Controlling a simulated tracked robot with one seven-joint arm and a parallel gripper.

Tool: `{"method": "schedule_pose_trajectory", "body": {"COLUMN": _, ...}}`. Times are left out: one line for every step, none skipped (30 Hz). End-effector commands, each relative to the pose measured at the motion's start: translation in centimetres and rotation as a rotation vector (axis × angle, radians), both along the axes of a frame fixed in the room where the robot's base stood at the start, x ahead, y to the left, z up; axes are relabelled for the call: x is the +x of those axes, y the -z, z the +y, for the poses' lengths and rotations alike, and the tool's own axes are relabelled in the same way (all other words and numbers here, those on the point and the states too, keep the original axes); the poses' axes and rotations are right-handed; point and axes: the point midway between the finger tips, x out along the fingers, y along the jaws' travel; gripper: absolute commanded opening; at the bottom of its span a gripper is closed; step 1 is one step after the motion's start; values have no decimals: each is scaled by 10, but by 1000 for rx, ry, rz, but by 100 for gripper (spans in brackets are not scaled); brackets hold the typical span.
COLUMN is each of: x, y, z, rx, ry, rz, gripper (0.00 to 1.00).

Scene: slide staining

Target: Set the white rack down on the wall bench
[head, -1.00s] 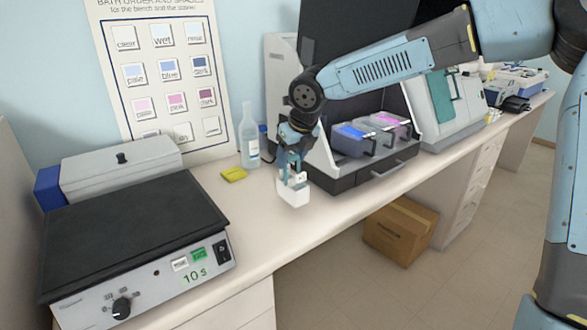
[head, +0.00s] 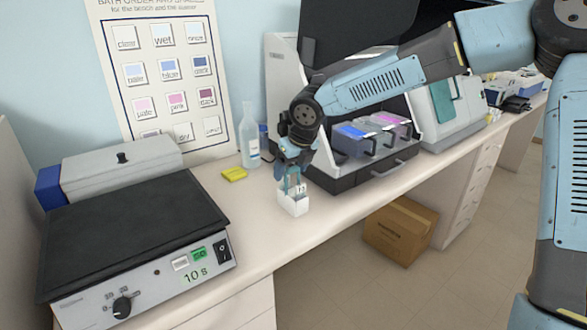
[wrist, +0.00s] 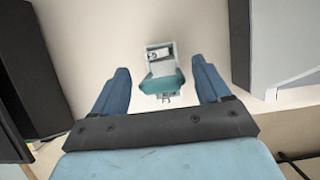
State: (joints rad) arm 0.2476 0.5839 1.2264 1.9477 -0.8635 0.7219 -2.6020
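The white rack (head: 293,205) stands upright on the wall bench (head: 255,222), in front of the grey machine with the dye baths. Slides or slots show in its top. In the wrist view the rack (wrist: 158,52) lies below and between my fingers, with a teal piece across its near side. My gripper (head: 294,176) is just above the rack in the head view. In the wrist view my gripper (wrist: 160,88) has its blue fingers wide apart, with clear gaps on both sides of the rack. Nothing is held.
A hot plate (head: 130,235) marked 10 s stands on the left of the bench. A yellow pad (head: 234,174) and a bottle (head: 250,137) are behind the rack. The machine with blue and pink baths (head: 365,172) is close on the right. A cardboard box (head: 400,230) sits on the floor.

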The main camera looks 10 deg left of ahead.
Motion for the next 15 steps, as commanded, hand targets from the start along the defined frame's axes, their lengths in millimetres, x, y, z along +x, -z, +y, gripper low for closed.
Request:
{"method": "schedule_pose_trajectory", "body": {"x": 0, "y": 0, "z": 0, "rx": 0, "ry": 0, "rz": 0, "gripper": 81}}
{"method": "schedule_pose_trajectory", "body": {"x": 0, "y": 0, "z": 0, "rx": 0, "ry": 0, "rz": 0, "gripper": 81}}
{"method": "schedule_pose_trajectory", "body": {"x": 0, "y": 0, "z": 0, "rx": 0, "ry": 0, "rz": 0, "gripper": 81}}
{"method": "schedule_pose_trajectory", "body": {"x": 0, "y": 0, "z": 0, "rx": 0, "ry": 0, "rz": 0, "gripper": 81}}
{"method": "schedule_pose_trajectory", "body": {"x": 0, "y": 0, "z": 0, "rx": 0, "ry": 0, "rz": 0, "gripper": 81}}
{"method": "schedule_pose_trajectory", "body": {"x": 0, "y": 0, "z": 0, "rx": 0, "ry": 0, "rz": 0, "gripper": 81}}
{"method": "schedule_pose_trajectory", "body": {"x": 0, "y": 0, "z": 0, "rx": 0, "ry": 0, "rz": 0, "gripper": 81}}
{"method": "schedule_pose_trajectory", "body": {"x": 0, "y": -1, "z": 0, "rx": 0, "ry": 0, "rz": 0, "gripper": 81}}
{"method": "schedule_pose_trajectory", "body": {"x": 0, "y": -1, "z": -1, "rx": 0, "ry": 1, "rz": 0, "gripper": 81}}
{"method": "schedule_pose_trajectory", "body": {"x": 0, "y": -2, "z": -1, "rx": 0, "ry": 1, "rz": 0, "gripper": 81}}
{"method": "schedule_pose_trajectory", "body": {"x": 0, "y": -4, "z": -2, "rx": -1, "ry": 2, "rz": -1, "gripper": 81}}
{"method": "schedule_pose_trajectory", "body": {"x": 0, "y": -7, "z": -3, "rx": 0, "ry": 2, "rz": -2, "gripper": 81}}
{"method": "schedule_pose_trajectory", "body": {"x": -1, "y": -9, "z": -4, "rx": 0, "ry": 2, "rz": -2, "gripper": 81}}
{"method": "schedule_pose_trajectory", "body": {"x": -2, "y": -13, "z": -4, "rx": 0, "ry": 1, "rz": -2, "gripper": 81}}
{"method": "schedule_pose_trajectory", "body": {"x": -3, "y": -17, "z": -6, "rx": 0, "ry": 3, "rz": -1, "gripper": 81}}
